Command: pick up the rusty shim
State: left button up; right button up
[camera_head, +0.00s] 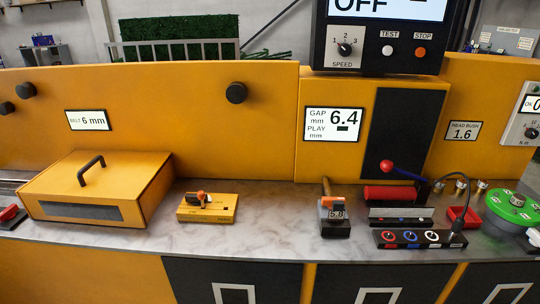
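I cannot pick out a rusty shim for certain; the small parts on the counter are too small to tell. A yellow block (208,209) left of the middle carries a small orange and dark piece (203,198). A dark stand (335,226) with a display reading about 5.8 has an orange part on top and a brown handle behind it. A black tray (419,239) at the right holds several ring-like pieces with red, blue and white colours. Neither of my grippers shows in the head view.
A yellow lidded box (99,187) with a black handle stands at the left. A red cylinder (389,193), a blue-knobbed lever (403,172), a small red box (463,216) and a green round dial (515,206) crowd the right. The marble counter (271,224) is clear between block and stand.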

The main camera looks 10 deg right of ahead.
aim_at(336, 214)
jog(key=z, duration=0.4)
jog(key=i, duration=0.4)
jog(key=z, duration=0.4)
